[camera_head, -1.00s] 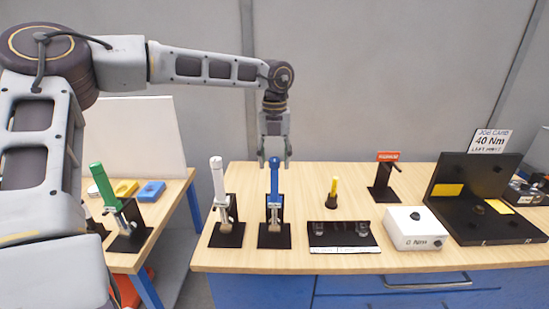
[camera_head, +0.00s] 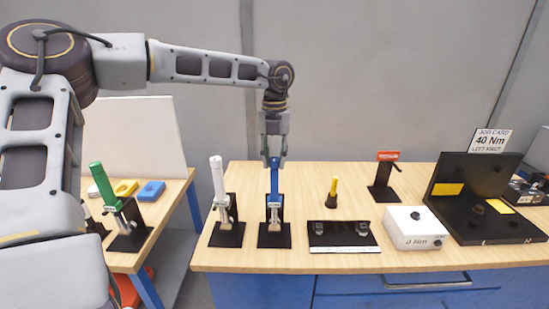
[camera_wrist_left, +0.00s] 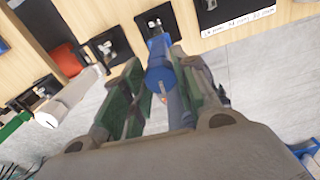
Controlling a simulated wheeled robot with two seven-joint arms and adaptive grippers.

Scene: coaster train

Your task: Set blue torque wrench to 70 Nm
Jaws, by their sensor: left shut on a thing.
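The blue torque wrench (camera_head: 275,180) stands upright in a black stand (camera_head: 274,238) on the wooden table, handle up. My left gripper (camera_head: 274,162) is above it, pointing down, with its fingers shut around the top of the blue handle. In the left wrist view the blue handle (camera_wrist_left: 158,78) lies between the two green-tinted fingers (camera_wrist_left: 160,95). The scale on the wrench is too small to read. My right gripper is not in view.
A white wrench (camera_head: 217,180) stands close on the left, and a green one (camera_head: 102,184) on the side table. On the right are a yellow-handled tool (camera_head: 334,188), a black tray (camera_head: 343,238), a white box (camera_head: 416,230) reading 0 Nm, and a job card (camera_head: 490,141) reading 40 Nm.

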